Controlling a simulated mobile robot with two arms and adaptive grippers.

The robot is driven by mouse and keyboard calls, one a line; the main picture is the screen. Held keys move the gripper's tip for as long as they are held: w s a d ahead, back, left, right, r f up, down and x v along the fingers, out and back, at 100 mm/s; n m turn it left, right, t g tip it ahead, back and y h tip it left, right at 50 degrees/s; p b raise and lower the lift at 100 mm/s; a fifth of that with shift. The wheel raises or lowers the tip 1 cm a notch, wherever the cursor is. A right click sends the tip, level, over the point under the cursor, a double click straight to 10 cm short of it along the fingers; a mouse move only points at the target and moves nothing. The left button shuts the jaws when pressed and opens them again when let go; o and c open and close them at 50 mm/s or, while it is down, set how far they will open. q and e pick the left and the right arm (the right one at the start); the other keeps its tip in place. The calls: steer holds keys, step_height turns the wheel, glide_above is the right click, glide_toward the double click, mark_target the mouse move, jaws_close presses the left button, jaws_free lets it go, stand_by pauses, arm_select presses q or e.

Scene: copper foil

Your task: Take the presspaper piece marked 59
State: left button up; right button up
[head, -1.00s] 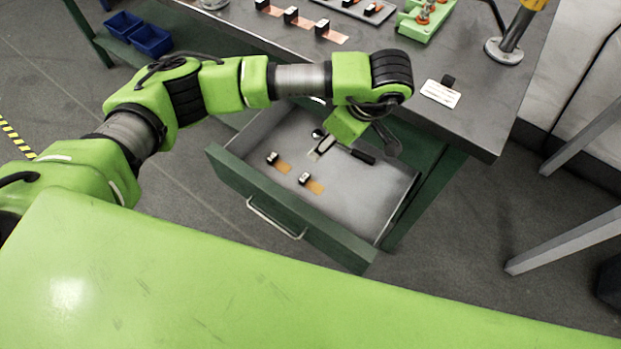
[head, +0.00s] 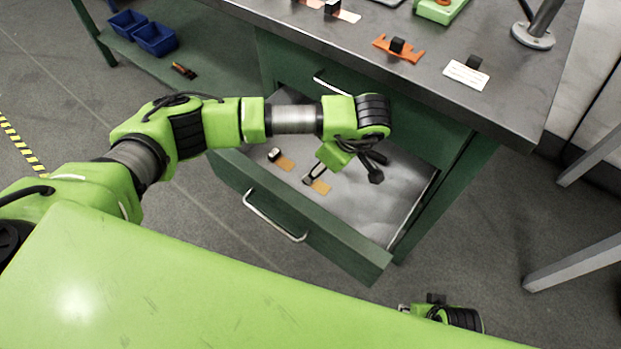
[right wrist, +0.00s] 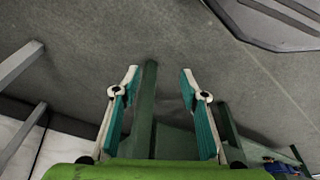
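Two tan presspaper pieces lie flat in the open drawer (head: 345,238), each with a small black block on it. One is at the left (head: 285,163) and one is nearer the middle (head: 322,188). No number can be read on either. My left gripper (head: 344,172) is low over the drawer, its fingers apart. Its left finger is over or beside the block of the middle piece; I cannot tell whether it touches.
The bench top (head: 430,80) above the drawer carries an orange part (head: 398,50), a white card (head: 466,75), a green fixture (head: 440,10) and a round metal base (head: 533,36). Blue bins (head: 155,40) stand on a lower shelf. The drawer's right part looks clear.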

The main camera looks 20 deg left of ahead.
mark_target(317, 183)
arm_select(q)
steer(key=shift+b+x, duration=0.35)
steer(key=shift+x, duration=2.4)
steer(key=shift+s, duration=0.15)
steer(key=c, duration=1)
arm_select(e)
step_height(317, 183, up, 2)
steer(key=shift+w+r, duration=0.1)
steer(key=shift+r, duration=0.15)
